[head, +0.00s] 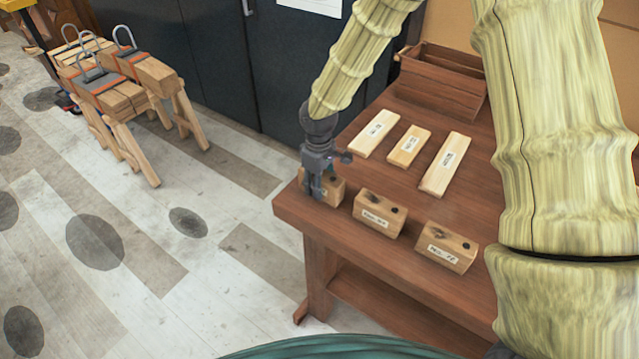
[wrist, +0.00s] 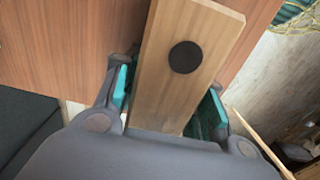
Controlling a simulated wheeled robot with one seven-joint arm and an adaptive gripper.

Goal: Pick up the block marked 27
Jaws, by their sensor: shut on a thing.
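Three wooden blocks stand in a row along the front of the wooden table (head: 440,125). My gripper (head: 316,190) is at the leftmost block (head: 336,189), near the table's left corner. In the wrist view, this block (wrist: 165,75), with a black dot on top, sits between the teal pads of my gripper (wrist: 168,100), which is shut on it. Its label is hidden by the gripper. The middle block (head: 379,212) and the right block (head: 446,247) carry white labels too small to read surely. I cannot tell whether the held block is lifted.
Three labelled flat boards (head: 445,163) lie behind the blocks. A wooden crate (head: 440,85) stands at the table's back. Sawhorses (head: 125,85) bearing timber and clamps stand at far left. Dark cabinets (head: 235,60) stand behind the table. The floor at left is mostly clear.

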